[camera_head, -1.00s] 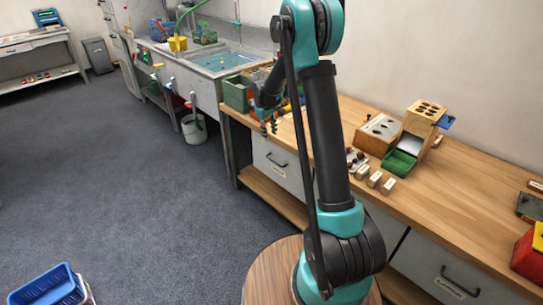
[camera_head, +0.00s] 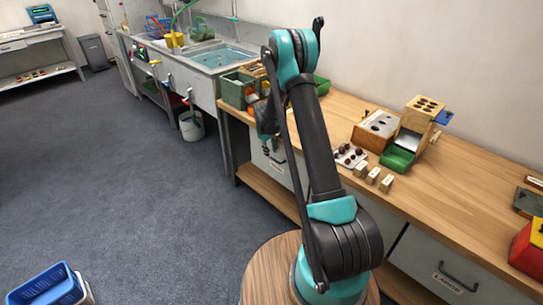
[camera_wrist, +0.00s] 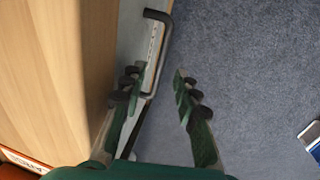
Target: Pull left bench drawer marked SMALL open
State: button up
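The left bench drawer (camera_head: 284,176) has a pale grey front under the wooden bench top and looks shut. Its dark bar handle (camera_wrist: 163,45) runs down the middle of the wrist view, beside a pale label whose writing I cannot read. My gripper (camera_wrist: 155,77) is open and empty, with one finger on each side of the handle's line in the wrist view. I cannot tell whether the fingertips reach as deep as the bar. In the head view my gripper (camera_head: 268,146) is at the drawer front and hides part of the handle.
The wooden bench top (camera_head: 455,190) runs along the wall above the drawers. A second drawer (camera_head: 440,262) marked LARGE is at the right. A green bin (camera_head: 234,90) stands at the bench's left end.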

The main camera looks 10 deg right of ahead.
aim_at(272, 158)
jog(key=shift+w+d+f, duration=0.1)
jog(key=shift+f, duration=0.65)
jog(key=shift+w+d+f, duration=0.1)
jog(key=shift+f, duration=0.65)
grip_shut()
